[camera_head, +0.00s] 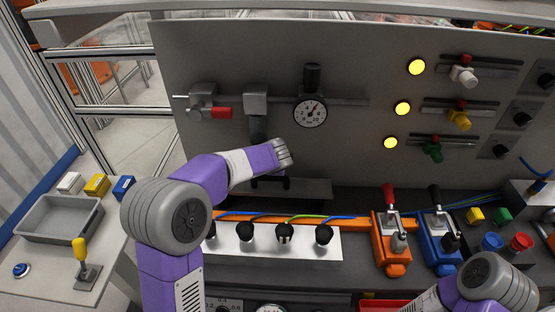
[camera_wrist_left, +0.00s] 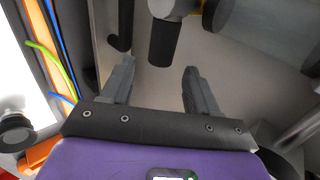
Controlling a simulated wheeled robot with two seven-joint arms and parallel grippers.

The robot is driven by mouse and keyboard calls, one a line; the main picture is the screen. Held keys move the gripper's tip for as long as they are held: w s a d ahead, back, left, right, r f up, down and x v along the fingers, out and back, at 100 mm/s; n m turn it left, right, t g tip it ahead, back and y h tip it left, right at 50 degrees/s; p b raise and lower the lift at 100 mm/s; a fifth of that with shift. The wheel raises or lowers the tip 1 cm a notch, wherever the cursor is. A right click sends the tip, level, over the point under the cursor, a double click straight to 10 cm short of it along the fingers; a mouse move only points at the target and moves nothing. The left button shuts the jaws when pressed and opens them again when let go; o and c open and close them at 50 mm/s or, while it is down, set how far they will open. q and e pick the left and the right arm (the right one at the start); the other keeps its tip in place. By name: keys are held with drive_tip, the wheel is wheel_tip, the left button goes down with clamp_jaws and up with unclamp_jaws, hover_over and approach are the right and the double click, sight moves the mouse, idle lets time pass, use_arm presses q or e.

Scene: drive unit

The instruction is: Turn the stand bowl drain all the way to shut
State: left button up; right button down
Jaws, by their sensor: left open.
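I cannot tell for certain which is the drain. In the head view my forearm and hand hide part of the area under the bowl.
A red-handled valve (camera_head: 222,112) and a round gauge (camera_head: 310,113) sit on the pipe. Below are a white block with several black knobs (camera_head: 285,233), an orange lever unit (camera_head: 390,230) and a blue one (camera_head: 438,235). A grey tray (camera_head: 60,232) stands left.

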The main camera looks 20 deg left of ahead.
use_arm(q)
drive_tip(key=shift+v, duration=1.6)
